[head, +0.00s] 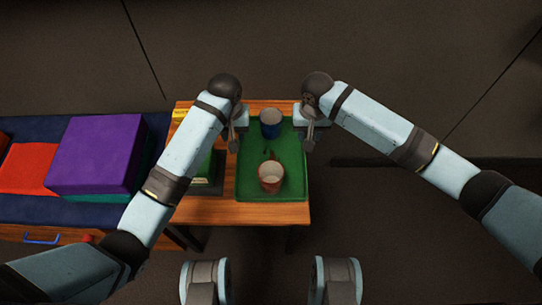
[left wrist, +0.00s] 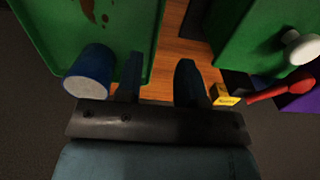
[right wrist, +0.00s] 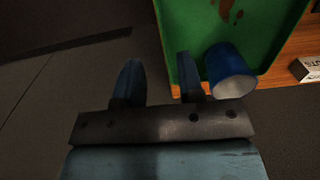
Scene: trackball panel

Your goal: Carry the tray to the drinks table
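The green tray (head: 250,187) lies on a small wooden table (head: 280,213). A blue cup (head: 270,122) stands near its far end and a reddish-brown cup (head: 271,176) nearer to me. Dark stains mark the tray floor in both wrist views. My left gripper (head: 238,136) is at the tray's left rim; in the left wrist view its open fingers (left wrist: 158,78) appear to straddle the rim. Whether the fingers touch the rim cannot be told. No drinks table is identifiable.
Left of the tray, a green box (left wrist: 245,35) with a white knob and red handle is partly hidden by my left arm. A yellow box (left wrist: 225,95) is beside it. Further left, a purple block (head: 95,150) and red block (head: 28,168) lie on a dark blue surface. Floor is clear at right.

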